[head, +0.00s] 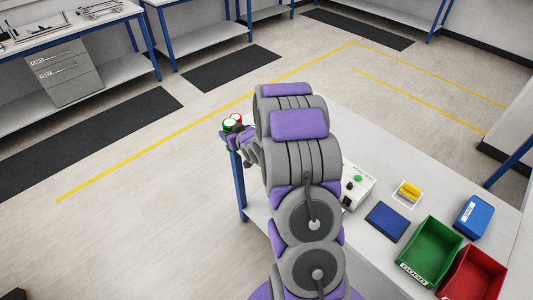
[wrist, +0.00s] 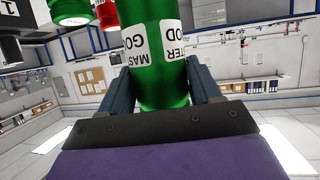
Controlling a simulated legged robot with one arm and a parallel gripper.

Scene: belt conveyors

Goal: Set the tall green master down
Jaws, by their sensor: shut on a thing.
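The tall green master (wrist: 162,85) fills the middle of the wrist view, with white labels reading in part MASTER and GOOD. My gripper (wrist: 160,92) is shut on it, one dark finger on each side. Its far end runs out of the top of the picture. In the head view my gripper (head: 243,143) is left of the arm, by the bench's left edge, at a small green-and-white round top (head: 229,124) and a red one. I cannot tell there which part is the held master. What is under it is hidden.
The bench (head: 372,137) carries a control box (head: 357,187), a blue pad (head: 387,222), a yellow item (head: 410,190), a green bin (head: 430,249), a red bin (head: 474,276) and a blue box (head: 474,216). A green and a red cylinder (wrist: 107,14) show beside the held master.

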